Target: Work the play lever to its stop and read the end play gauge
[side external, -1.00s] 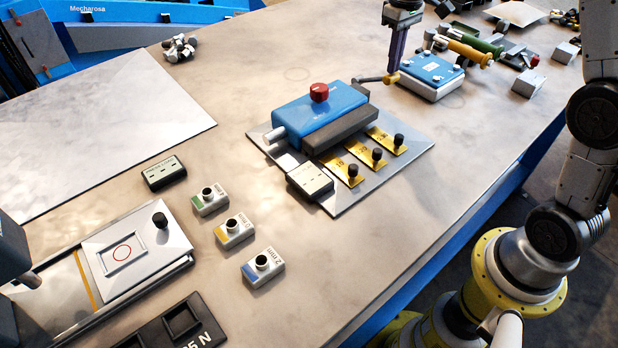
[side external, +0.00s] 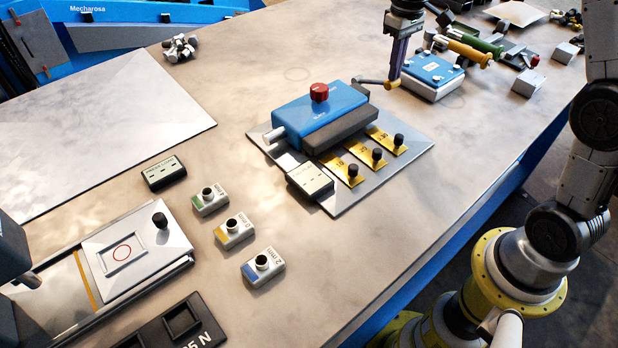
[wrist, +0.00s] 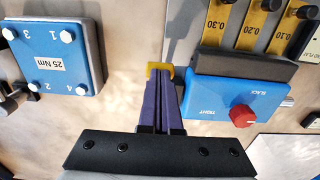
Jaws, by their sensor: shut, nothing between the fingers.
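The blue play fixture (side external: 318,117) with a red knob (side external: 319,92) stands on a grey plate. It also shows in the wrist view (wrist: 222,98), with TIGHT and SLACK marks. Its play lever (side external: 374,81) sticks out from the far right end as a grey rod with a yellow tip. My gripper (side external: 394,80) is shut and empty, its purple fingers down at the lever's tip. In the wrist view the fingertips (wrist: 160,72) meet the yellow end; firm contact is unclear. A small dark gauge box with a pale display (side external: 310,179) sits at the plate's near-left corner; its reading is too small to read.
Three yellow gauge tabs with black knobs (side external: 377,155) lie along the fixture. A blue 25 Nm block (side external: 432,70) stands close right of my gripper, with tools behind it. Another display box (side external: 163,172) and small labelled blocks (side external: 234,230) are at left.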

